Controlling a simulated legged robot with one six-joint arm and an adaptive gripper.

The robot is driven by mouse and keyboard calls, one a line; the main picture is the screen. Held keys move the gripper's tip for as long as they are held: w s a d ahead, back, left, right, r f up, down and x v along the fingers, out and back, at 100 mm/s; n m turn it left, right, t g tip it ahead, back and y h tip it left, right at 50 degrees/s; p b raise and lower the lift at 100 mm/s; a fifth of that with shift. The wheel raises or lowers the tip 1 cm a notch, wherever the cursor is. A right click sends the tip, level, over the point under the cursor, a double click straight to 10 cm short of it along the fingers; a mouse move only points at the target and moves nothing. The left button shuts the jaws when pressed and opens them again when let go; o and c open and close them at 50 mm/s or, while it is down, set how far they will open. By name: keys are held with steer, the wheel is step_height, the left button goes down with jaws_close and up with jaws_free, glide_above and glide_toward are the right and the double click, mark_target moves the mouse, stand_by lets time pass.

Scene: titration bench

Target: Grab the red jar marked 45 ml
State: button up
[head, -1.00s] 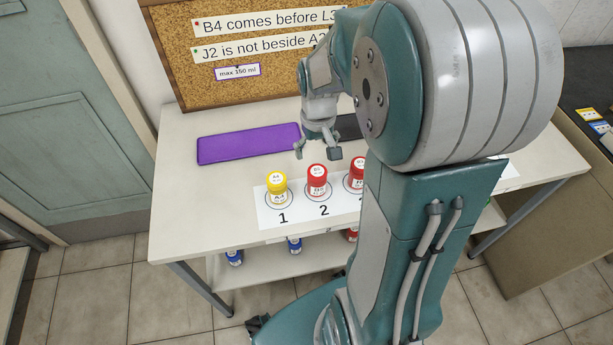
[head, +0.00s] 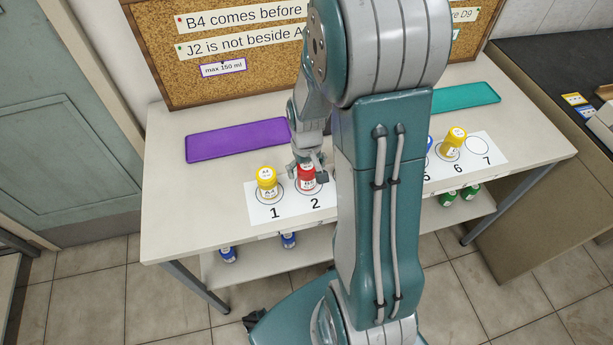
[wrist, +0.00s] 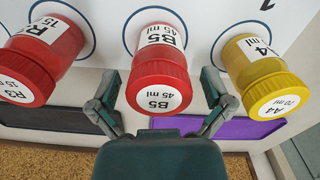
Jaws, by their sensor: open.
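The red jar marked B5, 45 ml (wrist: 159,75) stands in the middle of the wrist view. It also shows in the head view on circle 2 (head: 305,182), partly covered by my gripper. My gripper (wrist: 158,88) is open, with one finger on each side of the jar's lid. I cannot tell whether either finger touches it. In the head view my gripper (head: 308,172) is over the jar at circle 2.
A yellow jar marked A4, 70 ml (wrist: 258,75) stands close on one side and a red jar marked R3 (wrist: 38,60) on the other. A purple tray (head: 235,140) lies behind the row. A yellow jar (head: 452,143) stands at circle 6; circle 7 (head: 477,147) is empty.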

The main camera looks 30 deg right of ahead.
steer(key=c, duration=1.1)
steer(key=shift+r, duration=0.1)
